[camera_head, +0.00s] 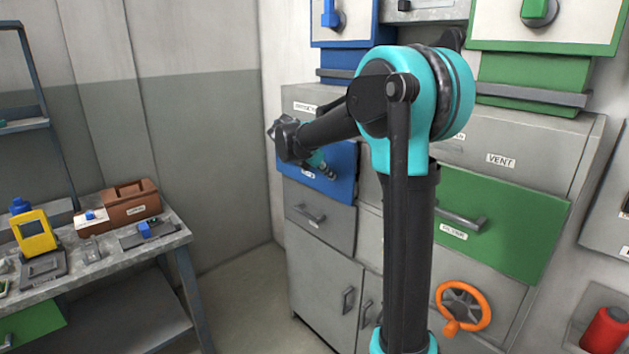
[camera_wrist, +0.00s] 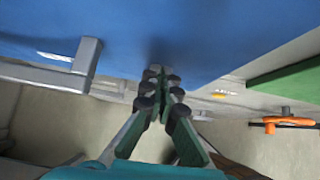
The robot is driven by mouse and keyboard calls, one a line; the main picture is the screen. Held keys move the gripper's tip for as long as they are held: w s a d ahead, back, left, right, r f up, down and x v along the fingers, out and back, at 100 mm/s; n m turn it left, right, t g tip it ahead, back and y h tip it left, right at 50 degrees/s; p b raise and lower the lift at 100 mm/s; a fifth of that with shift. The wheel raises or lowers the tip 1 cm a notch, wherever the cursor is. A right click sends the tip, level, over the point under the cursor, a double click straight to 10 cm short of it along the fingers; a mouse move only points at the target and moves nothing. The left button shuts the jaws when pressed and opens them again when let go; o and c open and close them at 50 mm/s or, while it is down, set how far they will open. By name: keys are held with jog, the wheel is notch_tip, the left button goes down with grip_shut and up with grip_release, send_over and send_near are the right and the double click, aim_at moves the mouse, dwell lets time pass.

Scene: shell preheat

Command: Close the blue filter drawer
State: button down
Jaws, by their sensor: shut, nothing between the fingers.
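The blue filter drawer (camera_head: 345,182) is at the left of the grey cabinet, partly hidden behind my arm and gripper. Its blue front fills the top of the wrist view (camera_wrist: 200,35), with a grey bar handle (camera_wrist: 84,62) at the left. My gripper (camera_head: 322,163) is in front of the blue drawer. In the wrist view its dark fingertips (camera_wrist: 156,76) are together, empty, right of the handle and close to the blue face. I cannot tell whether they touch it, or how far the drawer stands out.
A green drawer (camera_head: 500,218) is to the right in the same cabinet, above an orange handwheel (camera_head: 463,307). A grey drawer (camera_head: 320,222) sits below the blue one. A workbench (camera_head: 120,255) with a yellow device and a brown box stands at the left. Bare floor lies between.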

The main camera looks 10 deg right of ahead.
aim_at(335, 170)
jog(key=shift+w+d, duration=0.45)
jog(key=shift+d, duration=0.25)
jog(key=shift+w+d, duration=0.45)
jog(key=shift+d, duration=0.25)
jog(key=shift+r, duration=0.1)
jog(key=shift+a, duration=0.1)
